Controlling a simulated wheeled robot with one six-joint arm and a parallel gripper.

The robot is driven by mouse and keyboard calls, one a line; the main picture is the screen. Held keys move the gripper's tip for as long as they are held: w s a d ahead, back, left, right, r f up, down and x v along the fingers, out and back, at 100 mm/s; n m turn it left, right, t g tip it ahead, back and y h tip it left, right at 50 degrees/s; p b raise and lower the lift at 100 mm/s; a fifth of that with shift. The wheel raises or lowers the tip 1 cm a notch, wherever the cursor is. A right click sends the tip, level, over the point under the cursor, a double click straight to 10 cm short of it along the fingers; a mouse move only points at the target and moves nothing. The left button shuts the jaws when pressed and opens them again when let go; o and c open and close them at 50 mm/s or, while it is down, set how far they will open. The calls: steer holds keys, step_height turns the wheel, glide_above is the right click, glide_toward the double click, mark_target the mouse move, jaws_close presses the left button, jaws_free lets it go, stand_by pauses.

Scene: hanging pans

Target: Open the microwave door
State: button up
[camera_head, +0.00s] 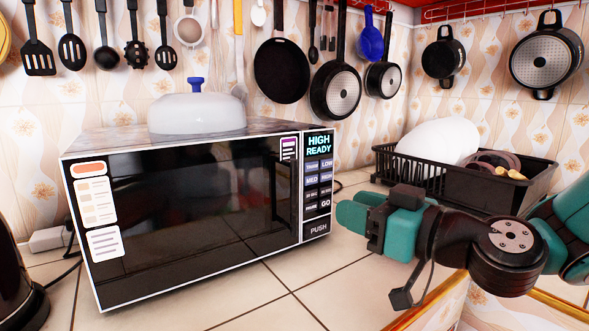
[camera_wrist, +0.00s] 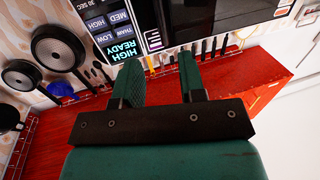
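The microwave (camera_head: 180,215) stands on the tiled counter with its dark glass door (camera_head: 200,200) closed. Its control panel (camera_head: 318,180) is on the right side, with a PUSH button (camera_head: 318,228) at the bottom. My gripper (camera_head: 345,214) is just right of the panel, near the height of the PUSH button, and appears apart from it. In the wrist view the two green fingers (camera_wrist: 158,72) are spread with nothing between them. Part of the panel (camera_wrist: 118,35) and dark door (camera_wrist: 215,18) show beyond the fingertips. The PUSH button is out of the wrist view.
A white lid with a blue knob (camera_head: 197,108) sits on the microwave. A black dish rack (camera_head: 490,185) with dishes stands behind my arm. Pans (camera_head: 281,70) and utensils hang on the wall. A dark kettle-like object (camera_head: 15,270) is at left. The counter before the microwave is clear.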

mark_target(296, 189)
steer(key=p+x, duration=0.7)
steer(key=x, duration=0.4)
steer(key=shift+w+a, duration=0.2)
steer(key=shift+a, duration=0.05)
steer(key=shift+w+a+f, duration=0.1)
steer(key=shift+w+a, duration=0.25)
jaws_close()
